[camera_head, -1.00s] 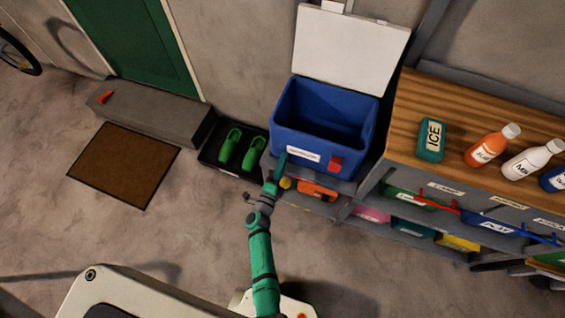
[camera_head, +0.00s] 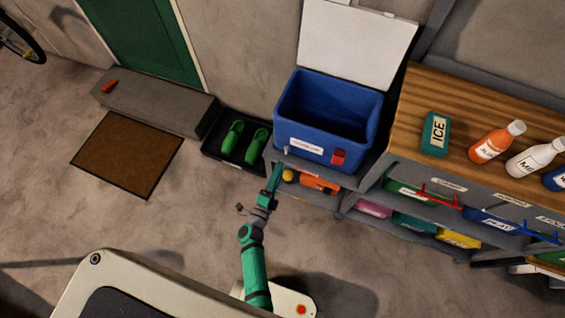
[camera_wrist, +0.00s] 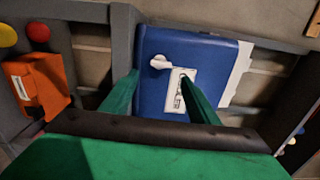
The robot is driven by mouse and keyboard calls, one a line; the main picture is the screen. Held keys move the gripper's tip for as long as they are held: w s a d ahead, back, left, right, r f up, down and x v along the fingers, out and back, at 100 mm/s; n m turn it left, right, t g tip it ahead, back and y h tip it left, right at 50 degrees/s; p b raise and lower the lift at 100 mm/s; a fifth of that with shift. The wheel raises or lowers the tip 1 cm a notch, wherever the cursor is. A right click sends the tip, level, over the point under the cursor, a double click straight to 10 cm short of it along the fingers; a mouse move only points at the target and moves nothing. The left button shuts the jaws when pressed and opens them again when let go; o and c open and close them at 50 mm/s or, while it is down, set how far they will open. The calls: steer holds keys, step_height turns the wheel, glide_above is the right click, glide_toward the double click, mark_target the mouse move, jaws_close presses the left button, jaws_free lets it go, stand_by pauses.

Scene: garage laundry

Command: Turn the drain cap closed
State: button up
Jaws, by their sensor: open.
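The blue cooler (camera_head: 325,138) stands with its white lid (camera_head: 355,45) open. My gripper (camera_wrist: 160,78) is open, with one green finger on each side of the cap in the picture; I see no contact. In the head view my gripper (camera_head: 276,170) is just below the cooler's front left, and the cap is too small there to read clearly.
An orange toolbox-like item (camera_head: 319,184) and a yellow ball (camera_head: 288,175) sit on the shelf below the cooler. Green shoes (camera_head: 243,142) lie in a black tray at left. A wooden bench (camera_head: 470,95) with bottles stands at right. The floor in front is clear.

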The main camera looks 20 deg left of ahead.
steer(key=shift+s+a, duration=0.15)
steer(key=shift+s, duration=1.1)
steer(key=shift+w, duration=0.1)
